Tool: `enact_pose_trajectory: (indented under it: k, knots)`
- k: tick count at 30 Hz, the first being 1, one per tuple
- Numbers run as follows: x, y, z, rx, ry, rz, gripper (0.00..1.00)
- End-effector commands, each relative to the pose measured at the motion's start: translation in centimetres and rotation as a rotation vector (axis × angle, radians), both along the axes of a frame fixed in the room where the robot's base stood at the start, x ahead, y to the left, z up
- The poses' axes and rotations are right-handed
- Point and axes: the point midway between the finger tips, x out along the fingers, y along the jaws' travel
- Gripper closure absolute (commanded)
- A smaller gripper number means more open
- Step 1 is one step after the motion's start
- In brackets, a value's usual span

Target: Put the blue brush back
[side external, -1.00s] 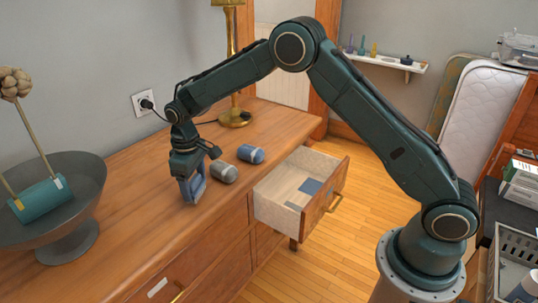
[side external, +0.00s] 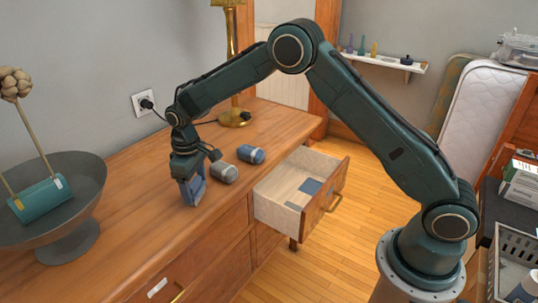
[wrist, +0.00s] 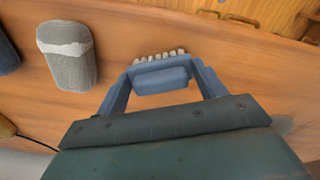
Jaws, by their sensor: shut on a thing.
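The blue brush (wrist: 160,78) shows in the wrist view as a blue block with a row of pale bristles along its far edge. My gripper (side external: 191,193) is shut on it, with one blue finger at each end of the block. In the side view my gripper points down, low over the dresser top; I cannot tell the brush from the similarly blue fingers there. Whether the brush touches the wood is unclear. An open drawer (side external: 278,215) stands to the right of my gripper, with a flat blue piece (side external: 310,186) inside.
A grey rounded item (side external: 224,173) with a pale band lies just right of my gripper, and a dark blue one (side external: 250,154) lies behind it. A brass lamp (side external: 234,118) stands farther back. A dark bowl (side external: 62,240) stands at the left. The dresser top (side external: 130,200) between is clear.

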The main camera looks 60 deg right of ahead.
Motion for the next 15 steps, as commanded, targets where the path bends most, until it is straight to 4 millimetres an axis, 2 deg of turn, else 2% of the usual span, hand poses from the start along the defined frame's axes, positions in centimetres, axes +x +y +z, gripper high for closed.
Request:
enact_pose_trajectory:
  k: [13,14,15]
  knots:
    - [-0.03,-0.01,-0.66,0.000,0.001,0.000,0.59]
    - [-0.02,-0.01,-0.64,0.000,0.001,0.000,0.24]
    - [-0.02,0.00,-0.63,0.000,0.001,0.000,0.16]
